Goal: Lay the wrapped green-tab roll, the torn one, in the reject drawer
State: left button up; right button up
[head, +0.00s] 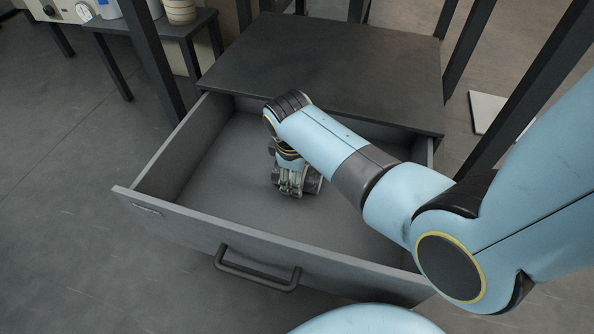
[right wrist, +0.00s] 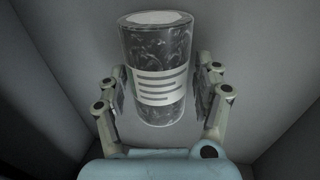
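The reject drawer (head: 185,222) is pulled open in the head view. My right gripper (head: 296,188) points down inside it, near the middle. In the right wrist view a roll (right wrist: 158,60) in dark, mottled, shiny wrap, with a pale end and a white label with dark lines, is between the fingers of my right gripper (right wrist: 160,95). The fingers stand open, with a narrow gap on each side of the roll. In the head view my gripper and arm hide most or all of the roll. My left gripper is not in view.
The dark cabinet top (head: 330,65) is behind the drawer, and the drawer handle (head: 256,270) is at its front. The drawer floor left of my gripper is clear. A side table (head: 175,28) with containers stands at the back left. Dark frame posts rise around the cabinet.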

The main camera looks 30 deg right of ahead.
jog(key=shift+o, duration=1)
jog(key=v, duration=0.7)
jog(key=shift+r, duration=0.25)
jog(key=shift+s, duration=0.1)
